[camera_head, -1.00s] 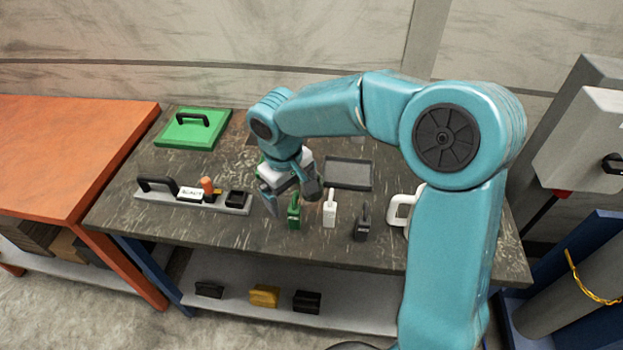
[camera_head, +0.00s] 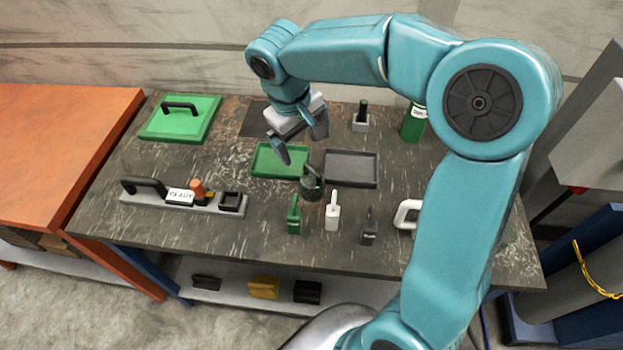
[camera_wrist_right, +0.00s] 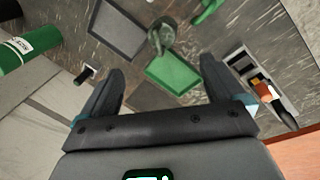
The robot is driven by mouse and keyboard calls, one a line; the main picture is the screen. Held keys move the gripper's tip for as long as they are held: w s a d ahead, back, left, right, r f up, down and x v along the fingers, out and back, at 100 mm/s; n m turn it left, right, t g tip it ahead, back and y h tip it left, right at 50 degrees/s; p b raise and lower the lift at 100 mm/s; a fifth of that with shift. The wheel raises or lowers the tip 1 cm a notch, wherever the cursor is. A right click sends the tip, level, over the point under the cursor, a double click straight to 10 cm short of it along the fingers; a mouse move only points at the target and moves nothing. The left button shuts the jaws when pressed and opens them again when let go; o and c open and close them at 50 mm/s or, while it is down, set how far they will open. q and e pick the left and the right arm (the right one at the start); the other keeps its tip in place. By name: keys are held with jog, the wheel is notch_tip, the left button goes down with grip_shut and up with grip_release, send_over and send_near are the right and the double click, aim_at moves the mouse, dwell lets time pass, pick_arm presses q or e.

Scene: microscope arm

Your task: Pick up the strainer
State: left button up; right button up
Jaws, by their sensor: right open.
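A dark grey-green cup-like thing, which looks like the strainer (camera_head: 312,184), stands on the dark table at the front corner between two trays. It also shows in the right wrist view (camera_wrist_right: 161,40), ahead of the fingers. My right gripper (camera_head: 301,140) is open and empty, above and behind it, over the green tray's back edge. In the right wrist view my right gripper (camera_wrist_right: 162,70) has its two fingers wide apart with nothing between them. The strainer's fine detail is too small to tell. My left gripper is not in view.
A green tray (camera_head: 268,165) and a grey tray (camera_head: 350,170) flank the strainer. Green (camera_head: 294,216), white (camera_head: 332,212) and dark (camera_head: 369,228) handled tools stand in front. A tool rack (camera_head: 150,198) lies left, a green lidded box (camera_head: 180,128) back left, a green bottle (camera_head: 413,124) back right.

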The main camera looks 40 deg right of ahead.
send_over(313, 181)
jog(key=a, duration=0.1)
jog(key=f, duration=1)
jog(key=shift+s+a, duration=0.2)
jog(key=shift+s, duration=0.15)
jog(key=shift+w+d+f, duration=0.2)
jog(key=shift+d+f, duration=0.1)
jog(key=shift+f, duration=0.35)
jog(key=f, duration=0.1)
jog(key=f+p, duration=0.1)
jog(key=f, duration=0.2)
jog(key=shift+w+d+f, duration=0.1)
jog(key=shift+d+f, duration=0.15)
jog(key=shift+w+d+f, duration=0.1)
jog(key=shift+f, duration=0.1)
jog(key=shift+r, duration=0.1)
jog(key=c, duration=1.2)
jog(key=shift+c, duration=0.2)
